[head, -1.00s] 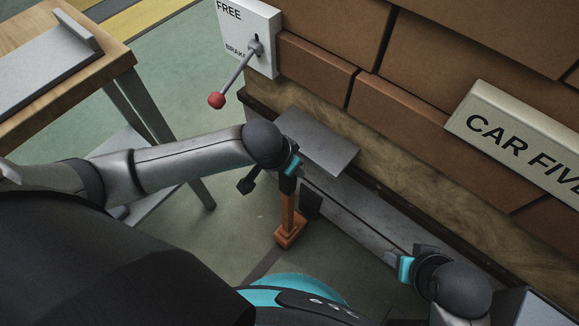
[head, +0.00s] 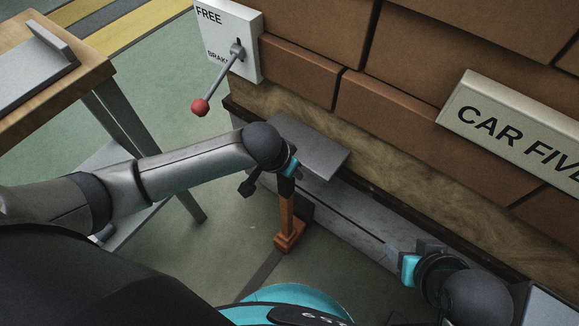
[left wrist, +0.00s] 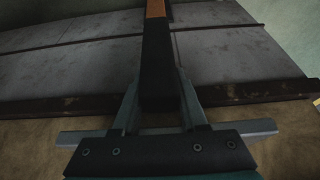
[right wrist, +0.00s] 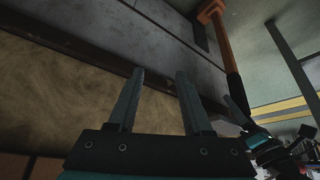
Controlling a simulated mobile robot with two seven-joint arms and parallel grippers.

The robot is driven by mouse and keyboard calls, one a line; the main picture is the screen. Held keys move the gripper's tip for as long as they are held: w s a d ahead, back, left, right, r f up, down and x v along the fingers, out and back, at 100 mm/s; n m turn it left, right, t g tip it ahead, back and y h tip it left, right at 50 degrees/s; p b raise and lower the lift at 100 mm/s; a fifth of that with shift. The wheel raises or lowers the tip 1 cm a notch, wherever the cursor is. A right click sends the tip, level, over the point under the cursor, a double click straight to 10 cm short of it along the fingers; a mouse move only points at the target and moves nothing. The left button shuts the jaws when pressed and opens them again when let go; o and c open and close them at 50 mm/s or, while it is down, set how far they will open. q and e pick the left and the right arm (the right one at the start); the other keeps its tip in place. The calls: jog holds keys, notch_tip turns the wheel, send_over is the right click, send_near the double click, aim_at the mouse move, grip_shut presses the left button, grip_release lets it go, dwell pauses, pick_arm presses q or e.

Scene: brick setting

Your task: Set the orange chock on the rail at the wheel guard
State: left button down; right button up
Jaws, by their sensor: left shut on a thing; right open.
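The orange chock (head: 289,240) is a block at the lower end of an orange handle with a black grip. My left gripper (head: 287,183) is shut on the black grip (left wrist: 157,55), with the handle hanging roughly upright. The chock is low, in front of the grey rail (head: 345,215) along the wall; I cannot tell whether it touches anything. A flat grey plate (head: 310,150), perhaps the wheel guard, juts from the wall just behind the left gripper. My right gripper (right wrist: 160,80) is open and empty above the rail. The chock also shows in the right wrist view (right wrist: 208,10).
A brake lever with a red knob (head: 201,107) projects from a white panel (head: 230,35) at upper left. A wooden-topped table (head: 65,75) stands at left. A "CAR FIVE" sign (head: 515,125) is on the brown wall. Green floor (head: 225,225) shows left of the chock.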

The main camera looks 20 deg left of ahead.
pick_arm(q)
jog(key=c, duration=0.9)
grip_release()
jog(key=shift+f, duration=0.1)
jog(key=o, duration=0.5)
jog(key=shift+c, duration=0.2)
jog(key=p+v, duration=0.2)
jog(key=v, duration=0.2)
jog(key=shift+r, duration=0.25)
jog(key=p+v, duration=0.5)
jog(key=v, duration=0.3)
pick_arm(e)
jog(key=s+d+f+g, duration=0.1)
jog(key=s+f+g, duration=0.2)
jog(key=f, duration=0.9)
jog(key=shift+s+d+f+h, duration=0.2)
jog(key=shift+s+f+h, duration=0.1)
jog(key=shift+s+h, duration=0.15)
pick_arm(q)
jog(key=shift+r, duration=0.1)
